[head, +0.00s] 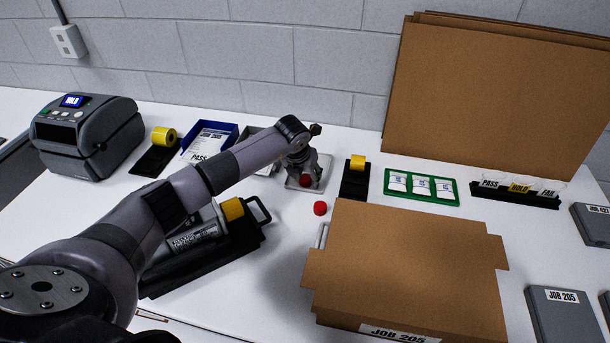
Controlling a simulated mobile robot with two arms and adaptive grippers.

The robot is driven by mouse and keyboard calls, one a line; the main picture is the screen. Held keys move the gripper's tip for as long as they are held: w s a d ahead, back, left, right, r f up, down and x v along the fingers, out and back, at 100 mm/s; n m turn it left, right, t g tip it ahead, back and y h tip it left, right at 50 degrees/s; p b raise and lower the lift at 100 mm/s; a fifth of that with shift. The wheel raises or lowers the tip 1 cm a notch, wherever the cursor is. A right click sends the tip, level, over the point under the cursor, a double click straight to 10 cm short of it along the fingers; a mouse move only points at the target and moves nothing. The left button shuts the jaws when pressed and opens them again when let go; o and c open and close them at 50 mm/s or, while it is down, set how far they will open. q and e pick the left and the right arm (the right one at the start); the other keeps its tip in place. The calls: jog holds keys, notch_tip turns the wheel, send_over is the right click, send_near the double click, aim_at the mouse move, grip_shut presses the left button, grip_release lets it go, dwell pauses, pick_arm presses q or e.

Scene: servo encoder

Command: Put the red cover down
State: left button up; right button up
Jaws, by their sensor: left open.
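My left gripper (304,177) points down over a small light-grey plate (322,177) near the back middle of the table. It is open. A small red piece (305,181) shows at its fingertips; I cannot tell whether they touch it or whether it rests on the plate. A second small red round cap (320,208) sits on the white table just in front of the plate, apart from the gripper. I cannot tell which of the two is the red cover. My right gripper is not in view.
A black stand with a yellow top (357,165) is right of the plate, then a green tray (397,198). A black holder (215,255) with a grey cylinder lies under my left arm.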

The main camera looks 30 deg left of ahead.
pick_arm(q)
jog(key=shift+r, duration=0.4)
jog(key=b+v, duration=0.3)
jog(key=v, duration=0.8)
jog(key=shift+s+r, duration=0.2)
